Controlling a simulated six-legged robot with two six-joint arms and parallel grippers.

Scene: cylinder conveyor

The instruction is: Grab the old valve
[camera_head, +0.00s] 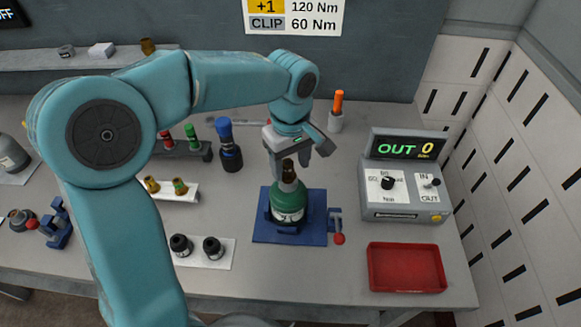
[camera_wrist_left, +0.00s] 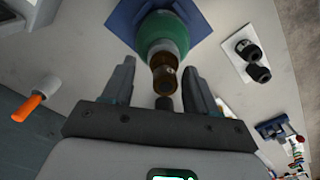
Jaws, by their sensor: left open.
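The old valve (camera_head: 288,172) is a brown fitting on top of a green cylinder (camera_head: 289,197). The cylinder stands upright in a blue holder (camera_head: 316,222). My left gripper (camera_head: 300,168) is open just above and around the valve in the head view. In the left wrist view, the brown valve (camera_wrist_left: 164,76) lies between the two fingers of the left gripper (camera_wrist_left: 160,80), with a gap on each side. The green cylinder (camera_wrist_left: 160,33) extends beyond it. My right gripper is not in view.
A red tray (camera_head: 407,287) and a control box (camera_head: 403,190) reading OUT 0 stand to the right. Two black valves (camera_head: 212,248) sit on a white mat at the front left. A blue-capped tool (camera_head: 229,145) stands behind left. A clamp with a red knob (camera_head: 338,238) adjoins the holder.

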